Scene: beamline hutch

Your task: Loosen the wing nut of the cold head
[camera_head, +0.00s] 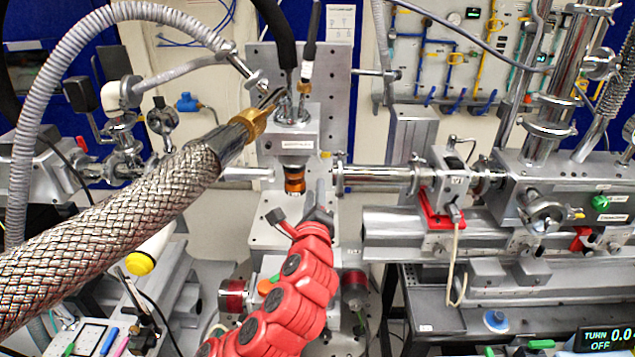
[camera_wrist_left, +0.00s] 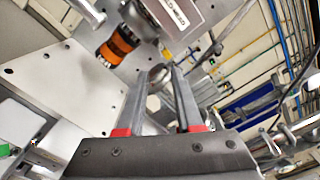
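The cold head (camera_head: 289,143) is a grey block with a label, with the thick braided hose (camera_head: 130,215) ending in a brass fitting near its top. An orange and black cylinder (camera_head: 294,180) hangs below it. In the left wrist view the cold head (camera_wrist_left: 178,14) is at the top, with the orange cylinder (camera_wrist_left: 116,47) to its left. My left gripper (camera_head: 320,192), on the red arm, is just right of and below the cylinder. In the left wrist view the gripper (camera_wrist_left: 163,72) is open; a small grey rounded part shows between its fingers. I cannot clearly make out the wing nut.
A horizontal beam pipe (camera_head: 380,174) runs right from the cold head stand to a valve with a red bracket (camera_head: 437,212). A grey upright plate (camera_head: 337,95) stands behind the cold head. The braided hose fills much of the left side.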

